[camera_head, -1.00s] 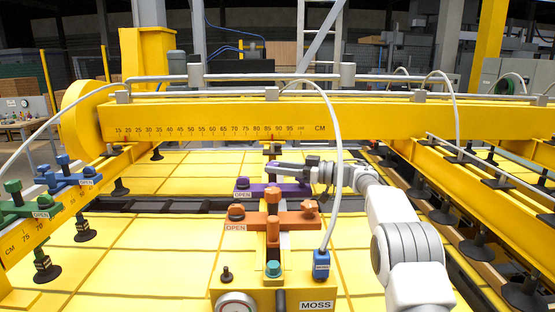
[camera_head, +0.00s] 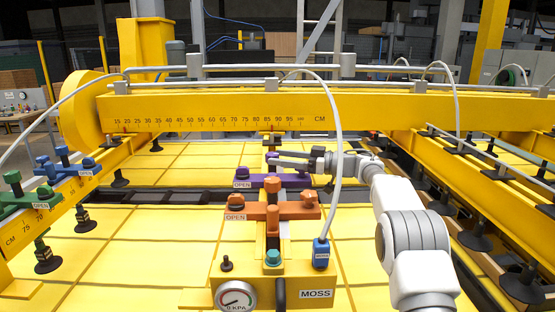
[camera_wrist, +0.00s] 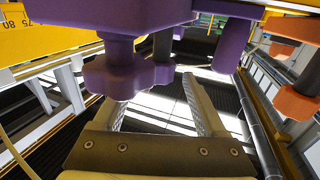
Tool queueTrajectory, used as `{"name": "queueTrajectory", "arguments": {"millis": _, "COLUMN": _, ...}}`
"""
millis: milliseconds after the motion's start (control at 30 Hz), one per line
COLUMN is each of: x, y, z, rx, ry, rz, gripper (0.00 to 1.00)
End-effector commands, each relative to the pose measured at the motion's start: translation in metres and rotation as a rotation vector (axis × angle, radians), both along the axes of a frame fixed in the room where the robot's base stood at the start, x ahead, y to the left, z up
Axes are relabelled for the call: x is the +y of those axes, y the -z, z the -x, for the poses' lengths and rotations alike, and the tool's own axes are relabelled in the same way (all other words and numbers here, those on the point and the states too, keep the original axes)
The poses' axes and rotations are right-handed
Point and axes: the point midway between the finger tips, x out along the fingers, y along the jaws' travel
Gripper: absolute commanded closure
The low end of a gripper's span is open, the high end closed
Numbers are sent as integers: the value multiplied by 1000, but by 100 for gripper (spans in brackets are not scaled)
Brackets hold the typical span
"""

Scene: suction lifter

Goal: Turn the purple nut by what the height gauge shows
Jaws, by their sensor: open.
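The purple bracket (camera_head: 291,180) stands behind the orange one in the head view, with an OPEN label at its left. The wrist view shows a lobed purple nut (camera_wrist: 125,78) on a purple stem, close above my fingers. My gripper (camera_head: 281,159) reaches in from the right in the head view, near the upper purple knob (camera_head: 272,158). In the wrist view my gripper (camera_wrist: 158,95) is open, with its two fingers apart and nothing visibly held. The nut appears nearer the left finger; contact cannot be told.
An orange bracket (camera_head: 290,212) with knobs stands in front, above the yellow MOSS block (camera_head: 250,270) with its 0 KPA dial (camera_head: 236,296). A white hose (camera_head: 338,170) arches close to my arm. A yellow beam (camera_head: 400,108) with a CM scale crosses behind.

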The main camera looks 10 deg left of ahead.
Motion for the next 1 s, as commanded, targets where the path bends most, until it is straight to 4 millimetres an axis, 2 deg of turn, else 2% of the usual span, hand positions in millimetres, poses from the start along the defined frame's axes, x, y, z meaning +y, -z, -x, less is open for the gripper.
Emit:
{"name": "queueTrajectory", "arguments": {"millis": 400, "x": -101, "y": 3, "z": 6, "rx": 0, "ry": 5, "rz": 1, "gripper": 26}}
{"name": "queueTrajectory", "arguments": {"millis": 600, "x": -139, "y": 2, "z": 10, "rx": -1, "ry": 3, "rz": 0, "gripper": 26}}
{"name": "queueTrajectory", "arguments": {"millis": 800, "x": -156, "y": 1, "z": 11, "rx": 0, "ry": 1, "rz": 0, "gripper": 26}}
{"name": "queueTrajectory", "arguments": {"millis": 1000, "x": -159, "y": 0, "z": 12, "rx": 0, "ry": 1, "rz": 0, "gripper": 26}}
